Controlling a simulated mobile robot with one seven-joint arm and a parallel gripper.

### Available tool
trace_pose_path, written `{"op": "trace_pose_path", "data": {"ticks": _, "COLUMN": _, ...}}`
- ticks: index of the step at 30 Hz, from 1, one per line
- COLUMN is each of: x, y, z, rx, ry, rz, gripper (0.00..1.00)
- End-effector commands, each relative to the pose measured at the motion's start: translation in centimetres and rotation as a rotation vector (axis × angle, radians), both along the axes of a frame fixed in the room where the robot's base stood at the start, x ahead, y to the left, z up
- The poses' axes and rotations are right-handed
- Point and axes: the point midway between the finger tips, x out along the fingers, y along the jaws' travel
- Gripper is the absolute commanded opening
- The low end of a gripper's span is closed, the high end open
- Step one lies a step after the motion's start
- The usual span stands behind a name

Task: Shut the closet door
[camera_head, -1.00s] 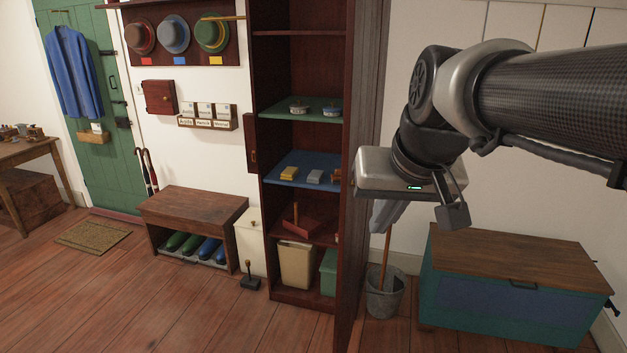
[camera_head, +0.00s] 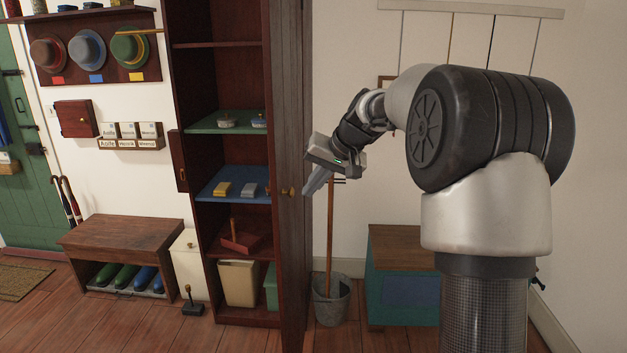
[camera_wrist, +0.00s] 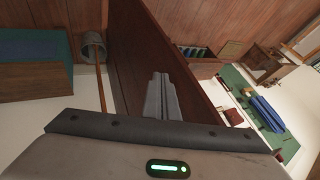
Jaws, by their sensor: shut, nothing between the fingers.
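The tall dark red-brown closet (camera_head: 185,100) stands open, its shelves showing. Its closet door (camera_head: 291,120) stands out towards me on the closet's right side, seen at a steep angle. A small brass knob (camera_head: 288,191) is on it. My gripper (camera_head: 308,190) is just right of the door, near knob height, fingers pointing down. It is shut and empty. In the wrist view, the grey fingers (camera_wrist: 162,100) overlap the brown door panel (camera_wrist: 140,50); I cannot tell whether they touch it.
A grey bucket (camera_head: 331,303) with a wooden-handled mop stands right of the door. A teal chest (camera_head: 400,300) with a wooden top is farther right. A shoe bench (camera_head: 120,240), a cream bin (camera_head: 188,262) and a small dark object (camera_head: 192,306) stand left of the closet. Floor before the closet is bare.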

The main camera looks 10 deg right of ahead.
Motion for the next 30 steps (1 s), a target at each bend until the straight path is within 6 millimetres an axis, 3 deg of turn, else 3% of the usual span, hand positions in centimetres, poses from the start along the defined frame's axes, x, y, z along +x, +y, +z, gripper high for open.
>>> {"op": "trace_pose_path", "data": {"ticks": 7, "x": 2.6, "y": 1.8, "z": -4.3, "rx": 0.000, "ry": 0.002, "rz": 0.002, "gripper": 0.00}}
{"op": "trace_pose_path", "data": {"ticks": 15, "x": 3.7, "y": 5.0, "z": -3.9, "rx": -0.002, "ry": -0.001, "rz": 0.002, "gripper": 0.00}}
{"op": "trace_pose_path", "data": {"ticks": 30, "x": 3.8, "y": 5.6, "z": -3.9, "rx": -0.002, "ry": 0.000, "rz": -0.001, "gripper": 0.00}}
